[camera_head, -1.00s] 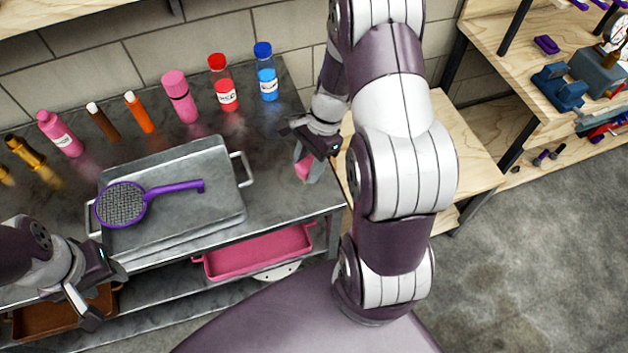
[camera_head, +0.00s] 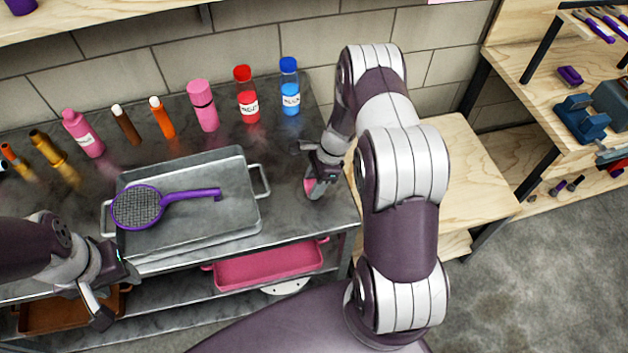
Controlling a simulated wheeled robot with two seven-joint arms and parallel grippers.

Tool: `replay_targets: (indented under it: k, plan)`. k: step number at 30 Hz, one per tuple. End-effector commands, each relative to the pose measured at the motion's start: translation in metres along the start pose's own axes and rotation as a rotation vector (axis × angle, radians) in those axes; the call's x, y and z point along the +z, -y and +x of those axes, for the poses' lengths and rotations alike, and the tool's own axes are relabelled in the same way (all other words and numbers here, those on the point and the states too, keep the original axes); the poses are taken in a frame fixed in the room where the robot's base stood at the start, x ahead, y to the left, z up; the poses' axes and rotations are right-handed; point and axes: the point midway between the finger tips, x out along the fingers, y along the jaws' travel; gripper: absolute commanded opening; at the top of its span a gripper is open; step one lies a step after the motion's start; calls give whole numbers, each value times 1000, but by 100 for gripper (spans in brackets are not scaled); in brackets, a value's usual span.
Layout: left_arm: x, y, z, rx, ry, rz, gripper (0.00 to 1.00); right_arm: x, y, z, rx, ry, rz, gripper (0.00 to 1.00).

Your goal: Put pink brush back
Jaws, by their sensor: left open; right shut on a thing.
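A small pink thing (camera_head: 309,186), likely the pink brush, shows at the right end of the grey metal counter (camera_head: 285,215). My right gripper (camera_head: 316,189) is shut on it, low over the counter near its right edge. The fingers hide much of it, and I cannot tell whether it touches the counter. My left gripper (camera_head: 112,292) is open and empty at the lower left, in front of the counter's front edge.
A metal tray (camera_head: 230,222) holds a purple-handled strainer (camera_head: 138,207). Several bottles, including red (camera_head: 247,97) and blue (camera_head: 290,88), stand along the back. A pink tray (camera_head: 270,268) lies on the lower shelf. A wooden table (camera_head: 460,165) stands right.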

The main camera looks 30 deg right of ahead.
Motion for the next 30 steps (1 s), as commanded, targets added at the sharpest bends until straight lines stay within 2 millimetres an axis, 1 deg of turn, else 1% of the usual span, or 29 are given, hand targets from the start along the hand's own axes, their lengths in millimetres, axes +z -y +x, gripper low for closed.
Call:
replay_targets:
  k: [5,9,10,11,12,20,22,23,26,30]
  plan:
    - [0,0,0,0,0,0,48,0,0,0,-1,0,-1,6]
    - [0,0,4,0,0,0,48,-2,0,4,-1,0,-1,6]
    - [0,0,4,0,0,0,48,-2,0,4,-1,-1,-1,48]
    - [0,0,3,0,0,0,48,-1,0,3,-1,-1,-1,57]
    - [0,0,3,0,0,0,48,-1,0,3,-1,-1,-1,70]
    - [0,0,2,0,0,0,48,-1,0,2,-1,-1,-1,70]
    - [0,0,-2,0,0,0,48,1,0,-3,-2,-1,-1,70]
    - [0,0,0,0,0,0,48,0,1,-5,-3,-1,-1,70]
    - [0,0,4,0,0,0,48,0,2,-24,-7,-1,-3,70]
    - [1,0,9,0,0,0,48,-1,2,-62,-7,-2,-2,70]
